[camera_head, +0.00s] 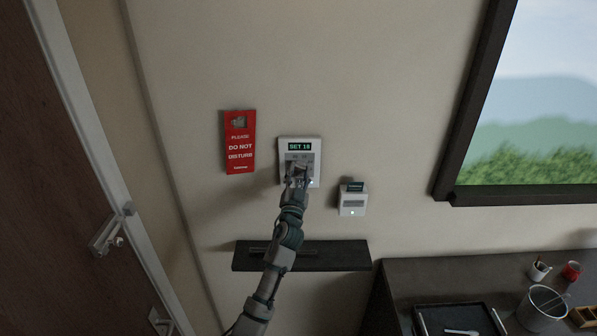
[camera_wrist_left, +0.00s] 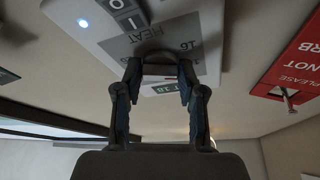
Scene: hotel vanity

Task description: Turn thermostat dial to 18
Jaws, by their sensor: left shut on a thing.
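The white thermostat (camera_head: 313,144) is on the wall right of the red sign. Its lit display (camera_head: 299,147) reads SET and a number starting with 1; the last digit is too small to read surely. My left gripper (camera_head: 298,177) is at the thermostat's lower face, shut on the dial. In the left wrist view, the fingers (camera_wrist_left: 161,74) close around the dial (camera_wrist_left: 160,70) on the upside-down panel (camera_wrist_left: 213,35), which shows HEAT and numbers. The fingers hide most of the dial in the head view. My right gripper is out of view.
A red DO NOT DISTURB sign (camera_head: 240,143) hangs left of the thermostat. A white card holder (camera_head: 352,204) is at lower right. A dark shelf (camera_head: 340,256) projects below. A door (camera_head: 50,200) is at left; a desk (camera_head: 440,275) with items stands at right.

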